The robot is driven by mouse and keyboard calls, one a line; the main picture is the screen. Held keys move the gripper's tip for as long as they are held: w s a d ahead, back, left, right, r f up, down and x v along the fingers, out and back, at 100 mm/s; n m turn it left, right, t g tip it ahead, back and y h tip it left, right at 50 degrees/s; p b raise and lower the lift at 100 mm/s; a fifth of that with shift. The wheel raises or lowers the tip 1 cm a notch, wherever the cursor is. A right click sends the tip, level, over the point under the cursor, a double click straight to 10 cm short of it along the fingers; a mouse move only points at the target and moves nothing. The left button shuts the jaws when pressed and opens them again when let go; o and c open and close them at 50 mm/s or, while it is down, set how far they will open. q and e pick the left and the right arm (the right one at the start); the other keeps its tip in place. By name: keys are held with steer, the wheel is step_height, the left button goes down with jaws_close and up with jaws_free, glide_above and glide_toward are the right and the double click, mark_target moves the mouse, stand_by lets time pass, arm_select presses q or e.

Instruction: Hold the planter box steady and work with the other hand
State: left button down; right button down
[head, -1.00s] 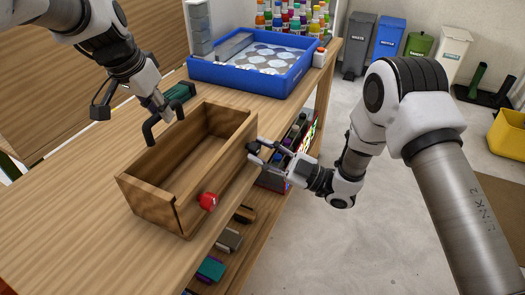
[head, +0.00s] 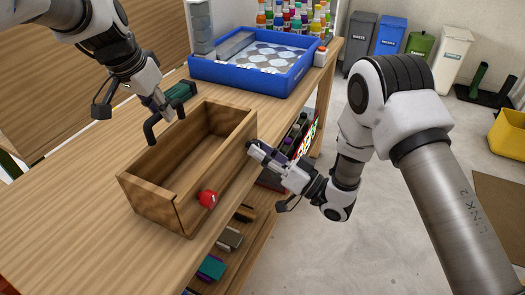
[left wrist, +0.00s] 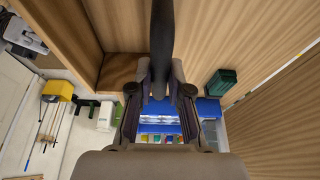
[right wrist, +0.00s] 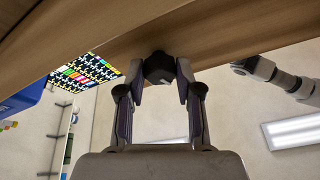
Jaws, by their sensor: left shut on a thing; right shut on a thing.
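The wooden planter box (head: 160,205) stands open-topped and upright on the workbench, its right wall near the bench edge. My right gripper (head: 253,149) is at the outside of the right wall. In the right wrist view it is shut on a small dark faceted knob (right wrist: 159,68) against the wood. The knob is hidden in the head view.
A green item (head: 180,93) lies behind the planter box. A lower shelf (head: 225,262) holds several items. The bench's near left is clear.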

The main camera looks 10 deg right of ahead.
steer(key=shift+d+f+m+t+h, duration=0.1)
steer(key=shift+m+t+h, duration=0.3)
steer(key=shift+m, duration=1.5)
arm_select(q)
steer(key=shift+r, duration=0.1)
steer(key=shift+w, duration=0.15)
arm_select(e)
steer(key=c, duration=0.8)
jaws_free()
steer(key=shift+w, duration=0.1)
steer(key=shift+o, duration=0.2)
steer(key=v, duration=1.2)
